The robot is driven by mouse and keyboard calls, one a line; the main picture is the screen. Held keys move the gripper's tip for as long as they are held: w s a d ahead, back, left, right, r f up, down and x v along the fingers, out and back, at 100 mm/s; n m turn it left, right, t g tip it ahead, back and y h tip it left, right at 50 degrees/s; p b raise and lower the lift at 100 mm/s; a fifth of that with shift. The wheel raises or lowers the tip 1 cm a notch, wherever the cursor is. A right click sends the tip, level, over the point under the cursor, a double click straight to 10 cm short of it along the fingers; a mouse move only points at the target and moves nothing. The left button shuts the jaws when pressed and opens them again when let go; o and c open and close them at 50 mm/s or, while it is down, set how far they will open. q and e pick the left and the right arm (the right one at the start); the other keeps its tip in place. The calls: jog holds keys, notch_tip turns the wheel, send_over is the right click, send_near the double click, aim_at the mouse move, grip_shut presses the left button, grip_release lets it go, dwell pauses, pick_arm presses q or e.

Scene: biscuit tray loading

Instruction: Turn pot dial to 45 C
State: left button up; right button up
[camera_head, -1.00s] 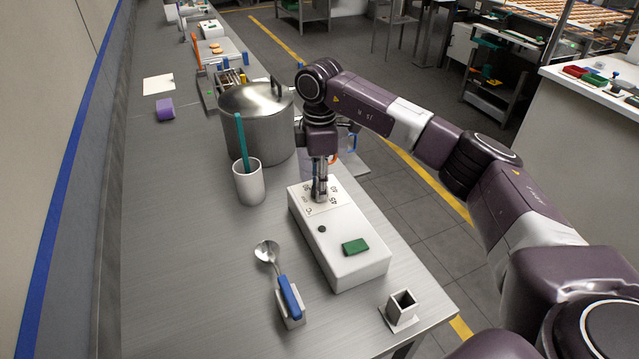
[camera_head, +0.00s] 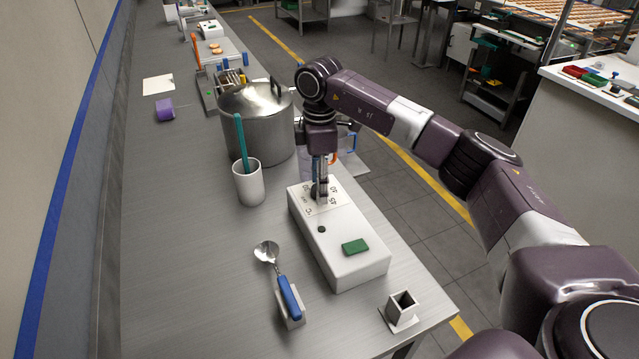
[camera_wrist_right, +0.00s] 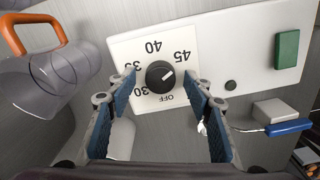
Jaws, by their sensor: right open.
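The white control box (camera_head: 345,250) lies on the steel table, and it also fills the upper right of the right wrist view (camera_wrist_right: 235,50). Its black round dial (camera_wrist_right: 160,77) sits on a white plate (camera_wrist_right: 130,47) marked OFF, 30, 35, 40 and 45. The dial's light pointer line points toward the 45 mark. My right gripper (camera_wrist_right: 161,80) is open, with one blue-padded finger on each side of the dial and gaps visible between. In the head view my right gripper (camera_head: 321,192) is over the plate and mostly hides the dial. My left gripper is not in view.
A lidded steel pot (camera_head: 258,135) stands behind the box. A white cup (camera_head: 249,185) with a teal stick is left of it. A spoon with a blue handle (camera_head: 290,297) and a green block (camera_head: 355,247) are nearer. A clear jug (camera_wrist_right: 45,85) with an orange handle stands close by.

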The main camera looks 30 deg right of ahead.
notch_tip(320, 180, up, 12)
jog(key=shift+f, duration=0.15)
dwell(0.6)
